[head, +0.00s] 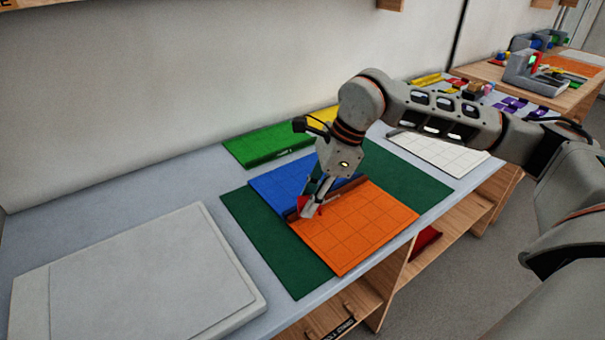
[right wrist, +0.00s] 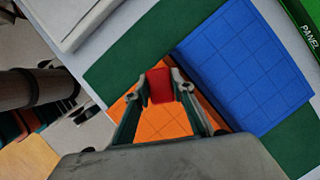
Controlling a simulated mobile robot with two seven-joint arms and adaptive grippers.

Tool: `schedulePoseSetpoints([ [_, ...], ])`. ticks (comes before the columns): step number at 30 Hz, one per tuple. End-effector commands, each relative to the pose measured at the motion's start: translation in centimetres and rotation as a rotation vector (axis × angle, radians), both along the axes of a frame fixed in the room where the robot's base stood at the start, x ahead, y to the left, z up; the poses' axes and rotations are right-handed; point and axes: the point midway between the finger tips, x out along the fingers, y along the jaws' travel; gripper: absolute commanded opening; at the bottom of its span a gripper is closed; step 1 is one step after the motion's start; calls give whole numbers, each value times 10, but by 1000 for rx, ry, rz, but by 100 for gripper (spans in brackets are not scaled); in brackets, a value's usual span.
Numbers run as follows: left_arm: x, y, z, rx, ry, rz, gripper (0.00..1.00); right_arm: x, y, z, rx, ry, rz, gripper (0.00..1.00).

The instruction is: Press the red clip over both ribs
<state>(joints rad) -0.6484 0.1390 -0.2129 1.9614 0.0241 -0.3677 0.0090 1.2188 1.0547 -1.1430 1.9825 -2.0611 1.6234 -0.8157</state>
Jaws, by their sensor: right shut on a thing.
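The red clip (right wrist: 160,86) is held between the fingertips of my right gripper (right wrist: 160,92) in the right wrist view. In the head view the red clip (head: 308,205) shows at the tips of my right gripper (head: 315,200), low at the seam of two panels. The orange panel (head: 365,225) and the blue panel (head: 275,187) lie side by side on a dark green mat (head: 270,250). A brown rib strip (head: 345,187) runs along the seam. Whether the clip touches the ribs is hidden by the gripper. My left gripper is not in view.
A green panel (head: 265,147) lies behind the mat, by the wall. A large light grey board (head: 140,270) covers the table's left part. A white gridded panel (head: 440,152) lies at the right. Bare table shows left of the mat.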

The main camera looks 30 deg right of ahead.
Motion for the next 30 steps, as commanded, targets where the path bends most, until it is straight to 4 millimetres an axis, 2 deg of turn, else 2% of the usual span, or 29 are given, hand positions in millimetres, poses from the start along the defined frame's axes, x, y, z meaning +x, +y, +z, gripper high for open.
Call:
schedulePoseSetpoints([
  [9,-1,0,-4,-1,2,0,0,27,-4,20,-1,-6,-566,8],
  [15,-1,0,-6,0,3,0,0,40,-6,32,-1,-5,-871,8],
  [18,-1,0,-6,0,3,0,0,44,-7,36,-1,-3,-969,8],
  [23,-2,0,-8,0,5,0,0,46,-8,36,-1,0,-1037,8],
  [30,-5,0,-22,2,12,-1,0,46,-8,17,-3,4,-1040,8],
])
